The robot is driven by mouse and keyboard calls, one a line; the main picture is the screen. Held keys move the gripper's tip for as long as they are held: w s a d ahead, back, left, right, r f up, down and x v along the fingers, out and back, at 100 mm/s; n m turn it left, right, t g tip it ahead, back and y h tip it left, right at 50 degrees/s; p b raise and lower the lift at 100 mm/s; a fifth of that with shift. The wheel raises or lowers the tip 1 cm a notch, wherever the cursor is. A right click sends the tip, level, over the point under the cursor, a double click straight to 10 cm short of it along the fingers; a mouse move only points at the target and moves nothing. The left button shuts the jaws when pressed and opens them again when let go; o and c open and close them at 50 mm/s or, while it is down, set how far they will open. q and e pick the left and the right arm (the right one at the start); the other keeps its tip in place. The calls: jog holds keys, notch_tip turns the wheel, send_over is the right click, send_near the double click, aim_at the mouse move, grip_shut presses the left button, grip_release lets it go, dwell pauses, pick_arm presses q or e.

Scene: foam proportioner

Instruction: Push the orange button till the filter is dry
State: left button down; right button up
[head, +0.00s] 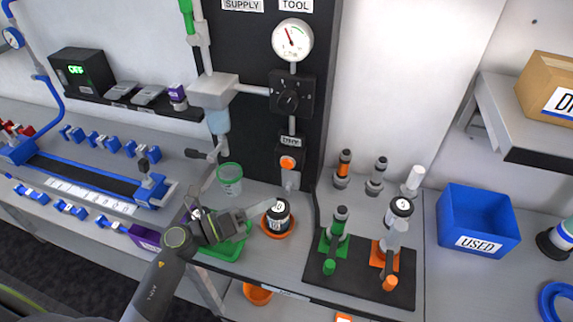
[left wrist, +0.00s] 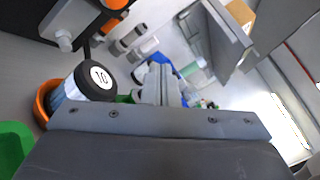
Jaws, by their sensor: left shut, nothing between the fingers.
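The orange button (head: 288,162) is on a dark box under a DRY label on the black panel. An orange part that looks like it shows at the top of the left wrist view (left wrist: 116,4). The filter (head: 278,216) has a black cap marked 10 and stands in an orange dish (head: 270,231) below the button. It also shows in the left wrist view (left wrist: 97,80). My left gripper (head: 271,204) is shut and empty, its tips close beside the filter's cap and below the button. Whether the tips touch the cap cannot be told. My right gripper is out of view.
A pressure gauge (head: 292,39) and black knob (head: 290,95) are above the button. A green tray (head: 222,250) lies under my left arm. A dark mat (head: 345,283) with green and orange holders and a blue USED bin (head: 478,222) stand to the right.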

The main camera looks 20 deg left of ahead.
aim_at(287, 164)
pick_arm(q)
jog(key=shift+w, duration=0.15)
jog(key=w+b, duration=0.2)
jog(key=w, duration=0.6)
jog(key=shift+w+d, duration=0.15)
jog(key=shift+w, duration=0.1)
jog(key=shift+w+r, duration=0.1)
jog(key=shift+w, duration=0.1)
dwell(1.9)
jog(key=shift+w+r, duration=0.25)
jog(key=shift+r, duration=0.2)
dwell(0.8)
